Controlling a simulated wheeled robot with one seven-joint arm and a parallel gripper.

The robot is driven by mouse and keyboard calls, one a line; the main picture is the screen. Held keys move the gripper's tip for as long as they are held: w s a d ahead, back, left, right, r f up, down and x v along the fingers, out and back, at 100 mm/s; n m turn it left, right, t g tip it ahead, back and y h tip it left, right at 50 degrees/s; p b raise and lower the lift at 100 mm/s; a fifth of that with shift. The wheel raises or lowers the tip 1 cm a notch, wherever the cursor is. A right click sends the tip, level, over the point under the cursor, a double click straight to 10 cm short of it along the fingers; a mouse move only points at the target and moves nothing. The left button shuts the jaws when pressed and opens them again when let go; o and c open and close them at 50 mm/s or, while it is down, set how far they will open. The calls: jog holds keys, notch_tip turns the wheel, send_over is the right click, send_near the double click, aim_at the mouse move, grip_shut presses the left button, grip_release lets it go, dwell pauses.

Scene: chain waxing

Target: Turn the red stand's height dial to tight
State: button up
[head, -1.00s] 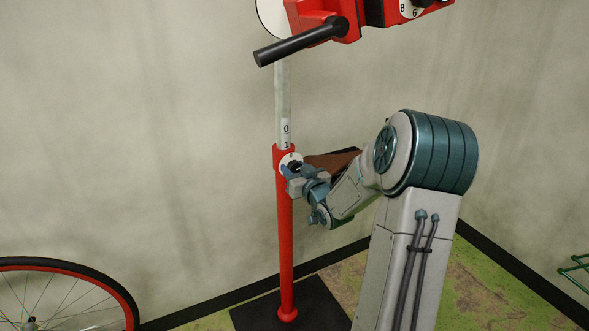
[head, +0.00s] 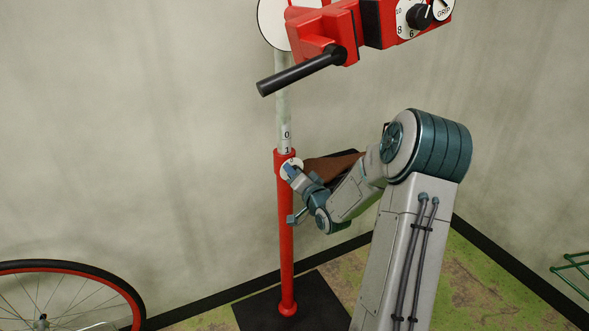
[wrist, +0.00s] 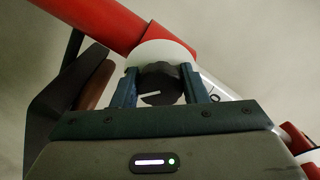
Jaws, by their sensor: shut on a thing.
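The red stand (head: 285,240) rises upright from a black base, with a pale inner post marked 0 and 1 above its red collar. Its height dial shows in the wrist view as a black knob (wrist: 160,80) with a white pointer line, in front of a round white plate (wrist: 165,52). My gripper (wrist: 163,88) has a finger on each side of the knob and is shut on it. In the head view my gripper (head: 289,172) is at the collar and covers most of the dial. The plate's markings cannot be read.
The red clamp head (head: 330,35) with a black handle (head: 300,75) is above my arm. A brown and black object (head: 335,163) lies just behind my wrist. A bicycle wheel (head: 135,295) is at lower left, and a green rack (head: 573,265) is at right.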

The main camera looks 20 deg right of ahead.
jog(key=shift+m+p, duration=1)
jog(key=shift+m, duration=1)
jog(key=o, duration=1)
jog(key=shift+c, duration=0.2)
jog(key=shift+s, duration=0.15)
jog(key=s, duration=1.3)
jog(key=shift+s+d+p, duration=0.3)
jog(key=shift+s, duration=0.05)
jog(key=shift+w, duration=0.1)
